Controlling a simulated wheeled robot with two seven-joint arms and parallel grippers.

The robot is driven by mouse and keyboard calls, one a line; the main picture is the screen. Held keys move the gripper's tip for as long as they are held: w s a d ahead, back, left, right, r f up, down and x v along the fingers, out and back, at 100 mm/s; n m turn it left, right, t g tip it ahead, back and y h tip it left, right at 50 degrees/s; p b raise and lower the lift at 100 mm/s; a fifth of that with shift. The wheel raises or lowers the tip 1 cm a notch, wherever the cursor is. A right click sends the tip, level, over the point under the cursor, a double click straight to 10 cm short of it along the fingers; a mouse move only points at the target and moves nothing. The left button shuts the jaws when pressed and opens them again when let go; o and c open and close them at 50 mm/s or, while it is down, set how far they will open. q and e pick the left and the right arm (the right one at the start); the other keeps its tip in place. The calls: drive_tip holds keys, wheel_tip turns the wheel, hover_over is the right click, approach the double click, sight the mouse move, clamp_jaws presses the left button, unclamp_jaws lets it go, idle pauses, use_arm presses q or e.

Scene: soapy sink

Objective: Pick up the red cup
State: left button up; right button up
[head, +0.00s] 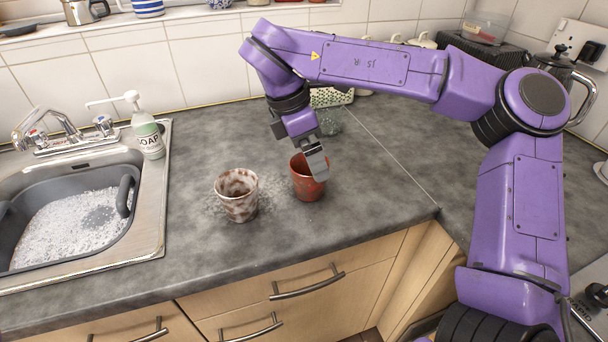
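The red cup (303,184) stands upright on the grey worktop, right of a brown and white mottled cup (238,196). My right gripper (317,162) points down at the red cup's right rim. Its grey finger covers part of the rim and the upper right side. I cannot tell whether the fingers are spread or closed on the cup wall, or whether they touch it. My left gripper is not in view.
A sink with a grey basin of suds (70,228) lies at the left, with a soap bottle (148,137) by its corner. A patterned holder (331,97) stands behind my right gripper. The worktop's front edge is close to both cups. Free worktop lies between soap bottle and cups.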

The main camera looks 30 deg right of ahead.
drive_tip(key=x, duration=0.4)
drive_tip(key=a+x, duration=0.1)
drive_tip(key=shift+w+d+f+p, duration=0.15)
drive_tip(key=shift+w+f+p, duration=0.1)
drive_tip(key=shift+f+p, duration=0.25)
drive_tip(key=shift+d+f, duration=0.1)
drive_tip(key=shift+f, duration=0.05)
drive_tip(key=c, duration=0.7)
drive_tip(key=shift+c, duration=1)
